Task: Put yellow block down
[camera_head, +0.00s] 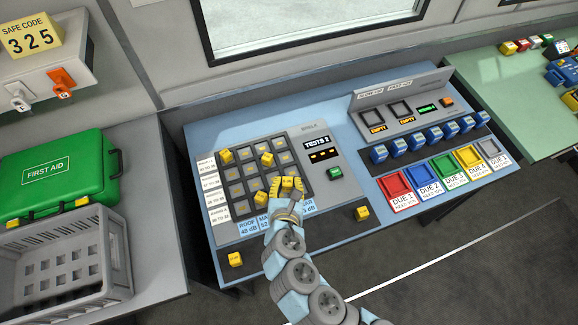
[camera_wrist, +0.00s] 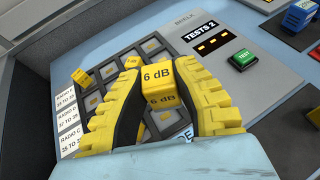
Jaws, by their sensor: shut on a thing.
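My gripper (camera_head: 287,186) has yellow fingers and is over the lower right part of the grey socket grid (camera_head: 250,172). It is shut on a yellow block marked 6 dB (camera_wrist: 158,77), between the fingertips in the wrist view. The mark shows on two of its faces. I cannot tell whether the block touches the panel. Other yellow blocks sit on the grid: one at the upper left (camera_head: 226,156), one near the middle (camera_head: 267,159) and one at the lower edge (camera_head: 261,198). My fingers hide some sockets.
A green button (camera_head: 335,173) and a TESTS 2 display (camera_head: 317,142) are right of the grid. Coloured DUE trays (camera_head: 397,187) and blue blocks (camera_head: 416,138) stand further right.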

